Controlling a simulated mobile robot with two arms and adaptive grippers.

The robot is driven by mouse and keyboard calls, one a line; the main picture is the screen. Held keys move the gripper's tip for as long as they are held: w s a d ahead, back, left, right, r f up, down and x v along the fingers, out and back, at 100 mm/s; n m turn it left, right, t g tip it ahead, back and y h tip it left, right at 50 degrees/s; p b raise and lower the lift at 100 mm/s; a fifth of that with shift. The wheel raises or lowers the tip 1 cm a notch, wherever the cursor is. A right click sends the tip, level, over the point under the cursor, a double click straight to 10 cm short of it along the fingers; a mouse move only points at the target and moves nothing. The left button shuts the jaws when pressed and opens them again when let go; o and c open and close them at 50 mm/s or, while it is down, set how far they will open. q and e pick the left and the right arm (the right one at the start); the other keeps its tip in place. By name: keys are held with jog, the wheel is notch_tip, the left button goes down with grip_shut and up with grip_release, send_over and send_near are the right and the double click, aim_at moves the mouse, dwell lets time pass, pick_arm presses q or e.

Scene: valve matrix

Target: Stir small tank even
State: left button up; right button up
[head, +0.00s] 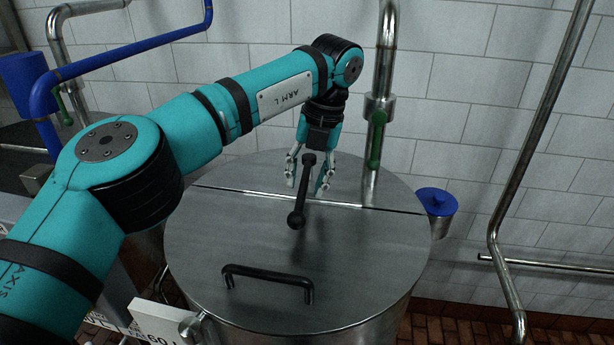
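The tank is a round steel vessel with a flat steel lid (350,250), seen from above in the head view. A seam crosses the lid toward the back. A black bar with a knob at each end (303,190) shows over the lid near this seam. It looks like a stirrer's handle, but no shaft or paddle can be seen. My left gripper (309,182) points down over the back of the lid. Its fingers are spread, one on each side of the bar, with no clear contact. My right gripper is out of view.
A black lid handle (267,277) is on the front of the lid. A vertical steel pipe with a green valve lever (376,140) stands behind the tank. A blue-topped can (438,212) is at its right. A bent steel pipe (520,170) runs farther right.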

pick_arm(q)
notch_tip(320, 180, up, 7)
jog(key=d, duration=0.1)
jog(key=shift+d+r, duration=0.15)
jog(key=shift+d, duration=0.1)
jog(key=shift+s, duration=0.15)
